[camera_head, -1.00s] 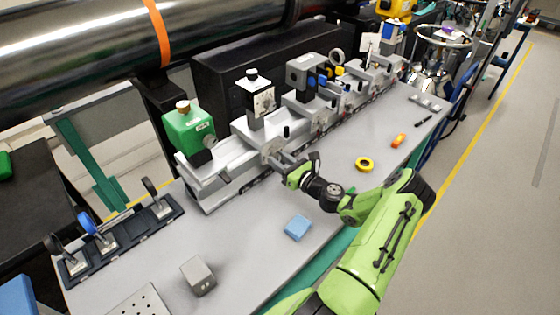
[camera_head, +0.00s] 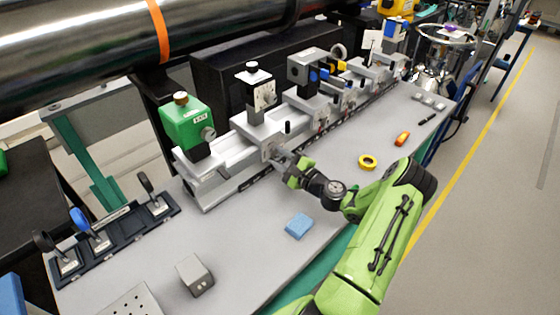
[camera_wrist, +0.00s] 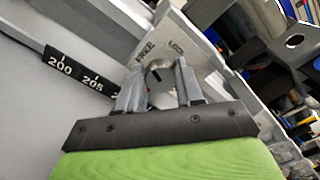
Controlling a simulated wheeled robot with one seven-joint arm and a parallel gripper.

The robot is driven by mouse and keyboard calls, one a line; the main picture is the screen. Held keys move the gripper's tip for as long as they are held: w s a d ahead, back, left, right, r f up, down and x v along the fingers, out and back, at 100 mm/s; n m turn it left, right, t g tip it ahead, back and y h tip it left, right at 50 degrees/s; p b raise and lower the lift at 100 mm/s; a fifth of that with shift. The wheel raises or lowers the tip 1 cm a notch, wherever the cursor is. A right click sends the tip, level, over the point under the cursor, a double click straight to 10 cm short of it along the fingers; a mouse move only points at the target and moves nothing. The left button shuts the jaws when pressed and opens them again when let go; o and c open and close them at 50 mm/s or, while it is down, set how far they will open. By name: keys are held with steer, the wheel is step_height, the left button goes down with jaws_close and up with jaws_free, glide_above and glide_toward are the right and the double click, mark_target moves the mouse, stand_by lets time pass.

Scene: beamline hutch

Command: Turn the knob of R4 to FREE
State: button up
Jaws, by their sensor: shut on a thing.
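My gripper (camera_head: 276,158) reaches the front of a rail carrier (camera_head: 268,143) that bears a black box with a pale dial face (camera_head: 262,92). In the wrist view, my gripper (camera_wrist: 157,84) has its two grey fingers on either side of a round grey knob (camera_wrist: 158,68), shut on it. The knob has a dark mark on its face. The plate behind it reads FREE (camera_wrist: 144,52) on the left and a second word, apparently LOCK (camera_wrist: 177,46), on the right. The fingers partly hide the knob. I cannot read an R4 label.
A black scale (camera_wrist: 78,76) marked 200 and 205 runs along the rail. A green box (camera_head: 187,123) stands on the carrier to the left. On the bench lie a blue block (camera_head: 299,226), a yellow ring (camera_head: 367,162) and a grey box (camera_head: 195,275). Bench in front of the rail is mostly clear.

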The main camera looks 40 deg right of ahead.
steer(key=shift+f+n+b, duration=0.15)
steer(key=shift+n+b, duration=0.5)
steer(key=shift+n, duration=0.35)
steer(key=shift+f+n+b, duration=0.1)
steer(key=shift+n+b, duration=0.5)
steer(key=shift+n, duration=0.4)
steer(key=o, duration=1)
steer(key=shift+r, duration=0.1)
steer(key=shift+o, duration=0.2)
steer(key=s+p, duration=0.1)
steer(key=s, duration=1.4)
steer(key=shift+s+d, duration=0.15)
steer(key=shift+s, duration=0.25)
